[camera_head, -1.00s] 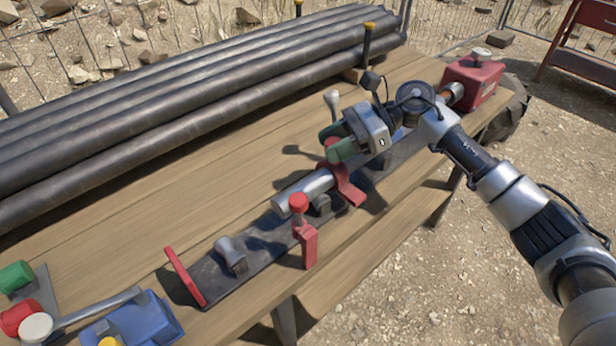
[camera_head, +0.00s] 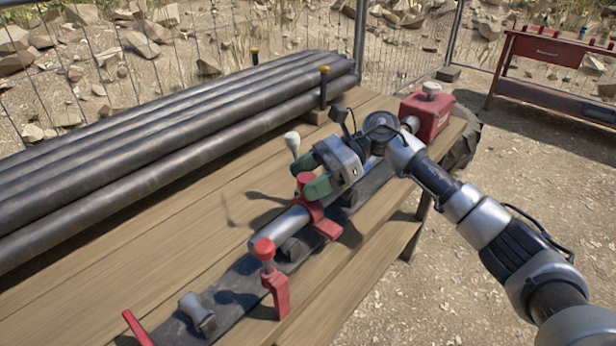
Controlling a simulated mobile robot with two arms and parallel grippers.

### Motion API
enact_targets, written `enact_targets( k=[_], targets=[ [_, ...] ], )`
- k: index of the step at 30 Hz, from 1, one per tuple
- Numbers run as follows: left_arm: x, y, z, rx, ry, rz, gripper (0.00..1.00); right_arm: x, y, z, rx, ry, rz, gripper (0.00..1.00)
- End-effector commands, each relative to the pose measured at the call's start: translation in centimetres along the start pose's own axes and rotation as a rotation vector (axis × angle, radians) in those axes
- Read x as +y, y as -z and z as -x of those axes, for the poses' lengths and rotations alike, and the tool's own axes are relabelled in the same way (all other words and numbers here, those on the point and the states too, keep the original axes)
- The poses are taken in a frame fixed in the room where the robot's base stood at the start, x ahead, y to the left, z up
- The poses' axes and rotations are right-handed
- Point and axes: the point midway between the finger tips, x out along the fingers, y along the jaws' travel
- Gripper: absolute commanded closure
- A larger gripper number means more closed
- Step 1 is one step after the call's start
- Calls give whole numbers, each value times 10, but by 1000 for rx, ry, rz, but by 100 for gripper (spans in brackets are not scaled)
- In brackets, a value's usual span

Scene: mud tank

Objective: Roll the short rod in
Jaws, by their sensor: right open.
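A short silver rod (camera_head: 275,232) lies along a dark metal rail (camera_head: 236,290) on the wooden bench, resting on a support. A red clamp (camera_head: 320,221) crosses it at its far end, and a red-knobbed post (camera_head: 275,290) stands beside it nearer me. My right gripper (camera_head: 309,176), with green fingertips, is open just above and behind the red clamp, close to the rod's far end. I cannot tell whether its fingers touch anything. The rod's far end is partly hidden by the clamp and gripper. My left gripper is out of view.
Long dark pipes (camera_head: 170,158) are stacked along the bench's left side. A red box (camera_head: 428,113) stands at the bench's far end. A pale-knobbed lever (camera_head: 292,143) rises behind my gripper. The planks (camera_head: 180,235) between pipes and rail are clear. A red table (camera_head: 555,62) stands beyond.

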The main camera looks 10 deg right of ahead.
Motion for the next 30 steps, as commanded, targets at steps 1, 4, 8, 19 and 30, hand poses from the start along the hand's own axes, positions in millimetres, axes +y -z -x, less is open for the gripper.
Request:
enact_targets(
  k=[1,4,8,19,30],
  targets=[
    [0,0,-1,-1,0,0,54,0,0,3,0,2,0,37],
    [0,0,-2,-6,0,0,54,-1,2,15,1,5,-1,37],
    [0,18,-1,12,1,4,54,-1,1,40,1,6,-1,37],
    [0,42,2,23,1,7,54,-1,1,101,0,5,-1,37],
    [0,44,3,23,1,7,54,0,0,109,0,3,-1,37]
  ],
)
